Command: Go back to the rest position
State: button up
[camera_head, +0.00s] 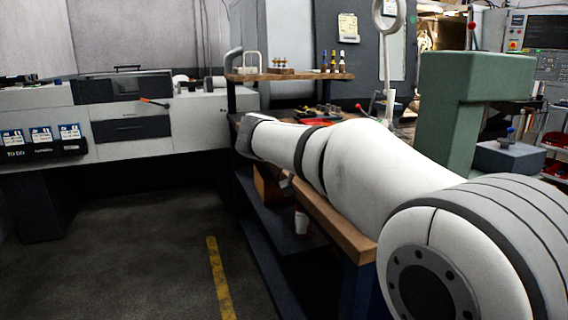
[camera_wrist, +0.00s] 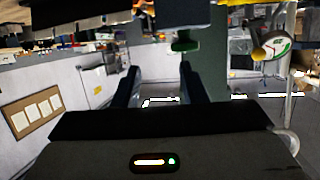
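My gripper (camera_wrist: 159,82) shows in the wrist view as two dark fingers standing apart, with nothing held between them. Only floor-like grey and bright patches show in the gap. In the head view my white arm stretches from the lower right across the workbench (camera_head: 345,231) toward the left. My gripper cannot be made out there; the arm's far end hides it or it is too dark to tell.
A shelf (camera_head: 300,76) with small bottles stands above the bench. A green machine column (camera_head: 447,110) rises behind my arm. A white and grey machine (camera_head: 190,125) stands at the back left. The dark floor (camera_head: 130,240) at front left is clear, with a yellow line.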

jog(key=s+d+f+n+g+y+p, duration=0.1)
jog(key=s+d+f+n+y+p, duration=0.1)
jog(key=s+n+y+p, duration=0.25)
jog(key=s+d+f+n+y+p, duration=0.1)
jog(key=s+d+n+y+p, duration=0.2)
jog(key=s+n+p, duration=0.25)
jog(key=s+a+f+n+y+p, duration=0.1)
jog(key=s+a+n+y+p, duration=0.1)
jog(key=s+p, duration=0.3)
jog(key=s+a+f+n+y+p, duration=0.2)
jog(key=s+a+n+y+p, duration=0.1)
jog(key=s+n+y+p, duration=0.1)
jog(key=shift+s+t+y+p, duration=0.35)
jog(key=shift+s+p, duration=0.2)
jog(key=shift+s, duration=0.65)
dwell(0.4)
jog(key=shift+c, duration=0.4)
